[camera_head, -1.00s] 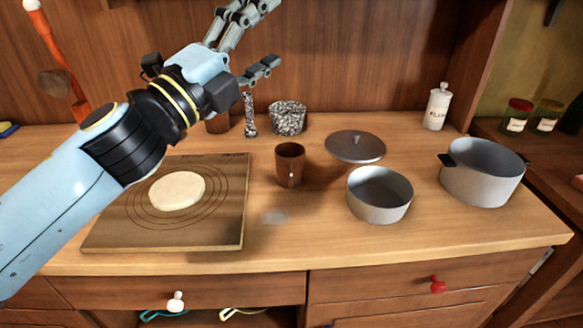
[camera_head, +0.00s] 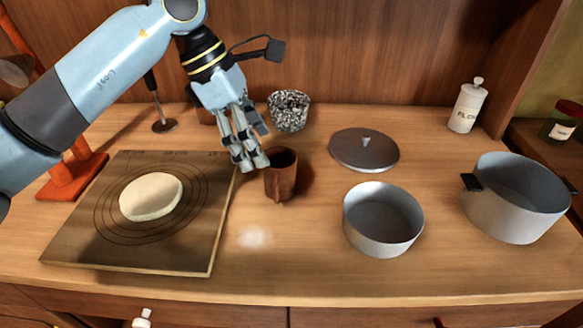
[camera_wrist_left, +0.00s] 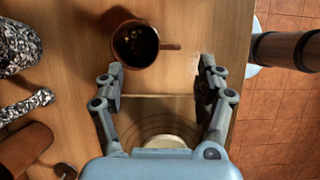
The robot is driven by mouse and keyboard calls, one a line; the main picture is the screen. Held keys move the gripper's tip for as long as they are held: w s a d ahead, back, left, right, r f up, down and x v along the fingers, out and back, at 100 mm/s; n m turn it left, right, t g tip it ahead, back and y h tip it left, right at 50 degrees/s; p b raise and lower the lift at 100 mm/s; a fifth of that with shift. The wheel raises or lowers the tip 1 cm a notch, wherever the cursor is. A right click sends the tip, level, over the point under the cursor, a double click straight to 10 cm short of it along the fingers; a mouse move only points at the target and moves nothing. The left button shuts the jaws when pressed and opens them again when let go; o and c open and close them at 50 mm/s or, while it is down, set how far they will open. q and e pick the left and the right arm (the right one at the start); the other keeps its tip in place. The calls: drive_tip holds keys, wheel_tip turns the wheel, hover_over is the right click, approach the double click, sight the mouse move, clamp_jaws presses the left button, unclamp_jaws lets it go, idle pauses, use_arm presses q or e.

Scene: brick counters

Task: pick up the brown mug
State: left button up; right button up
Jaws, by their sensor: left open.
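The brown mug (camera_head: 282,180) stands upright on the wooden counter, just right of the board, with its handle toward the front. My left gripper (camera_head: 252,165) is beside the mug on its left, fingers pointing down. In the left wrist view the gripper (camera_wrist_left: 160,80) has its fingers spread, with nothing between them. The mug (camera_wrist_left: 136,45) lies just beyond the fingertips there, seen from above with its dark inside and its handle pointing right. My right gripper is not in view.
A board (camera_head: 200,245) with flat dough (camera_head: 151,197) lies to the left. A speckled mortar (camera_head: 288,112) stands behind the mug. A grey pan (camera_head: 383,235), a lid (camera_head: 365,150) and a larger pot (camera_head: 515,210) are on the right. The counter before the mug is clear.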

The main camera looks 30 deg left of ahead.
sight(274, 180)
use_arm(q)
drive_tip(key=x, duration=0.4)
drive_tip(key=shift+s+f, duration=0.3)
drive_tip(key=shift+f, duration=0.05)
drive_tip(key=shift+w+d+f+p, duration=0.1)
drive_tip(key=shift+d+f+p, duration=0.05)
drive_tip(key=shift+f+p, duration=0.15)
drive_tip(key=x, duration=0.1)
drive_tip(key=p+x, duration=0.1)
drive_tip(key=x, duration=0.2)
drive_tip(key=shift+s+d+f, duration=0.15)
drive_tip(key=shift+s+f, duration=0.05)
drive_tip(key=shift+f, duration=0.1)
drive_tip(key=shift+w+f, duration=0.1)
drive_tip(key=shift+f, duration=0.2)
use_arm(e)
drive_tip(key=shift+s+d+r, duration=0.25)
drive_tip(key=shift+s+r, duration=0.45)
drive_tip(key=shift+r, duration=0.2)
use_arm(q)
drive_tip(key=shift+c, duration=0.4)
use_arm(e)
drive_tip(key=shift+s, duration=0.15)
use_arm(q)
drive_tip(key=c, duration=0.5)
clamp_jaws()
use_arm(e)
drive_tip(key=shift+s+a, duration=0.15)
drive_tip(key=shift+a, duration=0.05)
